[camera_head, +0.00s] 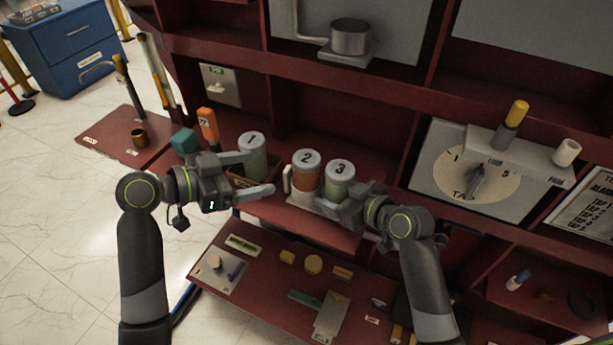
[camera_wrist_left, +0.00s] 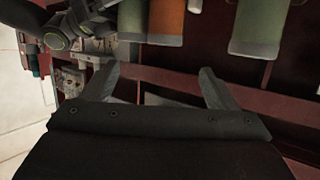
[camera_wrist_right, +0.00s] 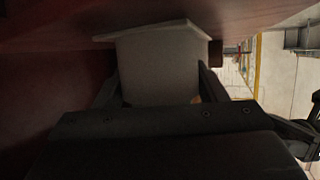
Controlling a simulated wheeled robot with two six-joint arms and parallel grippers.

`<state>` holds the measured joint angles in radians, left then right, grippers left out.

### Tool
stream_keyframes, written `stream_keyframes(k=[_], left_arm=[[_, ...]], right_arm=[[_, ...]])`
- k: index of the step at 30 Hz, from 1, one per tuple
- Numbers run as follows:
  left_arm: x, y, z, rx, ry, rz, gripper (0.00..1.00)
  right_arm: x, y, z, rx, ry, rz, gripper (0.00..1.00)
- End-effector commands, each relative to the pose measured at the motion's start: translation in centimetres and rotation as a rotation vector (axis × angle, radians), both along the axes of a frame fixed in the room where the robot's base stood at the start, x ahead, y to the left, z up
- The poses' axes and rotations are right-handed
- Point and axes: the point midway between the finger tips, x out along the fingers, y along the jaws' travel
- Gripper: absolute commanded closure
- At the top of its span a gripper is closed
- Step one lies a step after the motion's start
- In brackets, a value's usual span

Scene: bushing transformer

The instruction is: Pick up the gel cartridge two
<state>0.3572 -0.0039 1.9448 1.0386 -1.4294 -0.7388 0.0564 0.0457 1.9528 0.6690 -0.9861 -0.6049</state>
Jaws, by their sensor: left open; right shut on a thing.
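Gel cartridge two (camera_head: 306,175) is an orange cylinder with a grey lid marked 2. It stands upright beside the green cartridge three (camera_head: 339,182) on a pale grey holder (camera_head: 296,201). Cartridge two also shows in the left wrist view (camera_wrist_left: 166,20). The green cartridge one (camera_head: 252,157) stands to the left in a brown box. My left gripper (camera_head: 260,173) is open by cartridge one, with nothing between its fingers. My right gripper (camera_head: 337,215) is shut on a pale grey part (camera_wrist_right: 158,65), seemingly the holder; its grip is partly hidden.
A lower red shelf (camera_head: 262,275) below carries several small parts. An orange device (camera_head: 208,124) and a teal block (camera_head: 184,142) stand left of cartridge one. A dial panel (camera_head: 475,175) is at the right. Cabinet shelves and dividers rise behind.

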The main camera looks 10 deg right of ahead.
Motion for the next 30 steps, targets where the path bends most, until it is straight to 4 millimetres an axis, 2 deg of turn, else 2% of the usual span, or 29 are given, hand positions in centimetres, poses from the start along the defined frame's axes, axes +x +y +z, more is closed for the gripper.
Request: stream_keyframes(k=[9, 17, 25, 30], left_arm=[[1.8, -4.5, -1.4, -0.005, 0.004, -0.003, 0.19], [2.7, -6.1, -1.9, -0.001, 0.002, 0.0, 0.19], [4.6, -9.1, -2.7, -0.003, 0.004, -0.001, 0.19], [4.9, -9.8, -3.1, 0.0, 0.002, 0.001, 0.19]], right_arm=[[0.0, 0.0, 0.0, 0.0, 0.0, 0.001, 0.6], [0.0, 0.0, 0.0, 0.0, 0.0, 0.0, 0.6], [0.0, 0.0, 0.0, 0.0, 0.0, 0.0, 0.6], [0.0, 0.0, 0.0, 0.0, 0.0, 0.0, 0.6]])
